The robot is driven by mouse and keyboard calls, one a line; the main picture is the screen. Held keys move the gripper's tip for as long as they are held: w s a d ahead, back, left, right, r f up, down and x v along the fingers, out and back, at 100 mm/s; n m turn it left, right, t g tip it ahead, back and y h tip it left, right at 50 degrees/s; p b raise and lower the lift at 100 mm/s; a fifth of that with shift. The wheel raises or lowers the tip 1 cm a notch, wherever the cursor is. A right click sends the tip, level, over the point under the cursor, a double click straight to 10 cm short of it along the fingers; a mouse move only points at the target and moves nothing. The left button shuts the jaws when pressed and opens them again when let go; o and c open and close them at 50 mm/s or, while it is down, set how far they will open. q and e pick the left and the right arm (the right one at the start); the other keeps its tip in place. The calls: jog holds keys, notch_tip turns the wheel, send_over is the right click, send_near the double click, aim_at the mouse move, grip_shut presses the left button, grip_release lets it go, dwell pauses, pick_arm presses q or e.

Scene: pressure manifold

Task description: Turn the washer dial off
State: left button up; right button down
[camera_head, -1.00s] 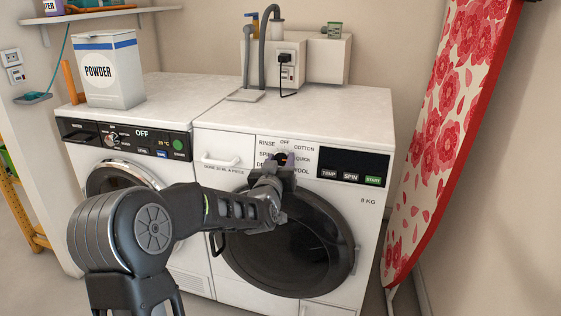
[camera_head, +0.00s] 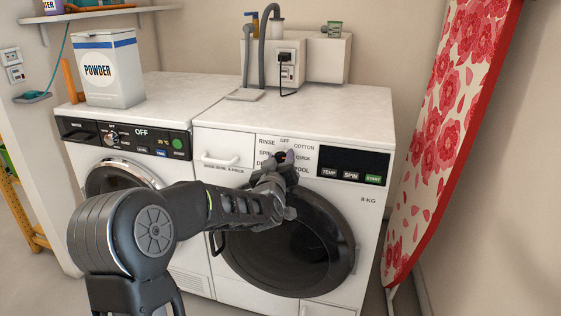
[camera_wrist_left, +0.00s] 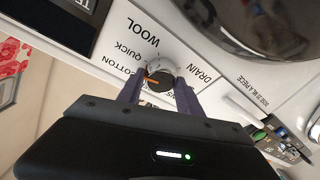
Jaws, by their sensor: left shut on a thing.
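The right-hand washer (camera_head: 230,185) has a dial (camera_head: 281,157) on its front panel, ringed by labels such as RINSE, OFF, COTTON, QUICK and WOOL. The gripper hides some labels, so I cannot tell exactly which setting the mark faces. My right gripper is out of view.
A second washer (camera_head: 125,165) with its own dial (camera_head: 113,138) stands at left, bearing a powder box (camera_head: 112,88). A closed drawer (camera_head: 222,160) is left of the dial, a dark display (camera_head: 350,162) right. An ironing board (camera_head: 440,140) leans at right.

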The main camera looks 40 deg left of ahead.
pick_arm(q)
jog(key=n+g, duration=0.1)
jog(key=n, duration=0.3)
jog(key=shift+r+y, duration=0.1)
jog(key=shift+y, duration=0.2)
jog(key=n+g+p, duration=0.1)
jog(key=n, duration=0.3)
jog(key=shift+r, duration=0.1)
jog(key=n+g+p, duration=0.1)
jog(key=n, duration=0.3)
jog(key=shift+n+p, duration=0.3)
jog(key=shift+p, duration=0.1)
jog(key=shift+n+g+h+p, duration=0.4)
jog(key=shift+n+p, duration=0.2)
jog(key=shift+n, duration=1.1)
jog(key=o, duration=1.4)
jog(key=shift+c, duration=0.2)
